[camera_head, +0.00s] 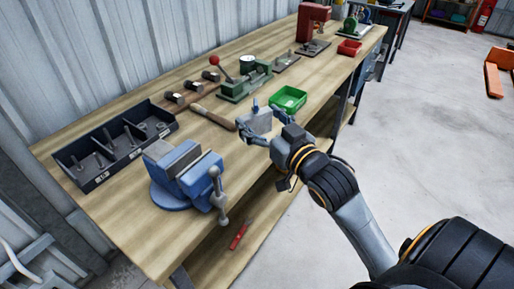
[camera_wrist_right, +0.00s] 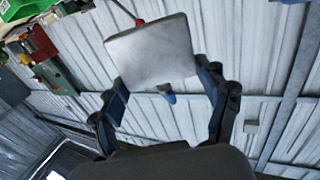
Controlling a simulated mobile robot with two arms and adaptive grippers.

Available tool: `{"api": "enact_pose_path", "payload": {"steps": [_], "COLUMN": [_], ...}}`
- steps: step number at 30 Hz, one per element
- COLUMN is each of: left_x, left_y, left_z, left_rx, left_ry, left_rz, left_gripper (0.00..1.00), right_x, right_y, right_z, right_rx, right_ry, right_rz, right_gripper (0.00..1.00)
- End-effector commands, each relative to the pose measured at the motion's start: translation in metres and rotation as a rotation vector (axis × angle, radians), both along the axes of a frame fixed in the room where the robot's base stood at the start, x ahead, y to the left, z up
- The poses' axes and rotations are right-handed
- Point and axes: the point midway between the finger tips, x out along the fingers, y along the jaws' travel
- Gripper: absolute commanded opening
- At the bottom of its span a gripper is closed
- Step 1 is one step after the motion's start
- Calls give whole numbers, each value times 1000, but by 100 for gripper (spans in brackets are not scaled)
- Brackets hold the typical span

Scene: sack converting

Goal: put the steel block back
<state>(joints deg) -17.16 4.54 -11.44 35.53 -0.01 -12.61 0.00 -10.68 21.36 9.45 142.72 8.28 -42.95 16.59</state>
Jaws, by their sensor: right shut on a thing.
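The steel block (camera_head: 261,122) is a light grey square plate held in my right gripper (camera_head: 262,125) at the bench's front side, left of the green bin. The right wrist view shows its flat face (camera_wrist_right: 152,52) between the two fingers of the gripper (camera_wrist_right: 165,90). The block looks raised off the bench, though its exact height is hard to tell. A blue vise (camera_head: 187,172) stands on the bench to the left of the gripper. My left gripper does not show.
The wooden bench (camera_head: 215,130) carries a black divided tray (camera_head: 115,150), a file, hammers, a green fixture (camera_head: 245,80), a green bin (camera_head: 289,98), a red bin (camera_head: 349,47) and a red press (camera_head: 312,25). A red-handled tool (camera_head: 240,235) lies on the lower shelf.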

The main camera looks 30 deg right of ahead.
Motion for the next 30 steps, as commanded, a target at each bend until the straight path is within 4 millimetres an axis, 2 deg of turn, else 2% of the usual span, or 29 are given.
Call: {"api": "enact_pose_path", "payload": {"steps": [5, 15, 18, 23, 30], "left_x": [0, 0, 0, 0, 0], "left_y": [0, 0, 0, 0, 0], "left_z": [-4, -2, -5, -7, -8], "left_rx": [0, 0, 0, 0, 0], "left_ry": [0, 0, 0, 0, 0], "left_rz": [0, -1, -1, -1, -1], "left_gripper": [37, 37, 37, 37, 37], "right_x": [10, 78, 92, 108, 120], "right_y": [-11, -51, -59, -68, -74], "right_z": [-11, -44, -67, -88, -104], "right_rx": [-3, -3, -1, -2, -1], "right_ry": [-5, -4, -1, -4, -4], "right_rz": [-9, -10, -10, -9, -8], "right_gripper": [24, 24, 24, 24, 24]}}
